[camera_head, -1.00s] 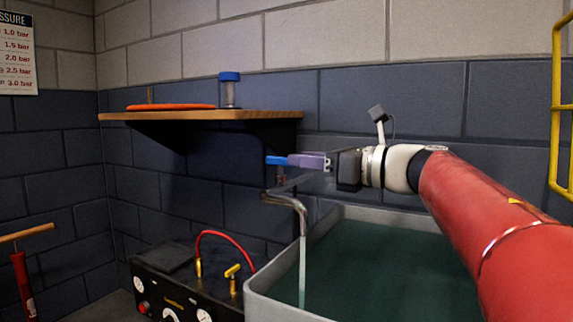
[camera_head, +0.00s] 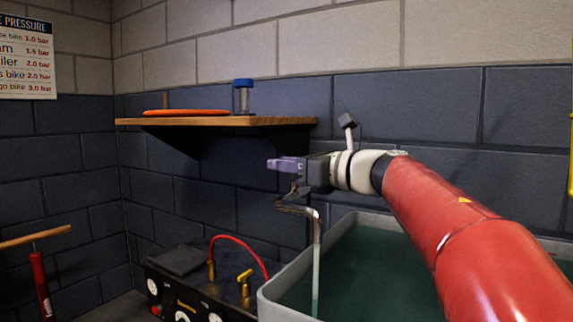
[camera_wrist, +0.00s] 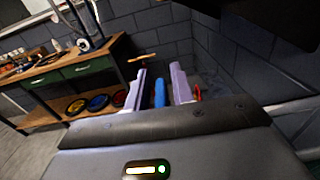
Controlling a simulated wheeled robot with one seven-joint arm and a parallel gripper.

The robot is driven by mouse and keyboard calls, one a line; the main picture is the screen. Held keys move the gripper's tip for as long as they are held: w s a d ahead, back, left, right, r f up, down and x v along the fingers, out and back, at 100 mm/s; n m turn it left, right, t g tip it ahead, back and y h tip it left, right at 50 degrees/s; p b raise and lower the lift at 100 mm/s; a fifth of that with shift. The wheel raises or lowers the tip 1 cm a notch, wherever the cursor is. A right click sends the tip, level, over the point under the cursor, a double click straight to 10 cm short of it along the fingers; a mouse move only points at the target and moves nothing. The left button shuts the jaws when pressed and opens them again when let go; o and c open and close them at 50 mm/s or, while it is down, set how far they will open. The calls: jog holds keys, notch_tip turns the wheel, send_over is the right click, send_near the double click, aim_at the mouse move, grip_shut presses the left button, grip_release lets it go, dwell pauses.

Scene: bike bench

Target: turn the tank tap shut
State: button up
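The tank tap has a curved metal spout (camera_head: 298,208) over the left side of the tank (camera_head: 372,218). A thin stream of water (camera_head: 316,265) runs from it into the tank. My gripper (camera_head: 283,164) is at the top of the tap, its purple fingers covering the tap's blue handle in the head view. In the wrist view the blue handle (camera_wrist: 160,94) lies between the two fingers (camera_wrist: 159,72), with a gap showing on each side. The gripper is open around the handle.
A wooden shelf (camera_head: 215,121) with an orange disc (camera_head: 186,112) and a blue-capped jar (camera_head: 243,97) is on the wall behind. A black gauge box (camera_head: 175,285) with a red hose (camera_head: 240,245) stands left of the tank. The wrist view shows a workbench (camera_wrist: 75,70).

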grip_shut()
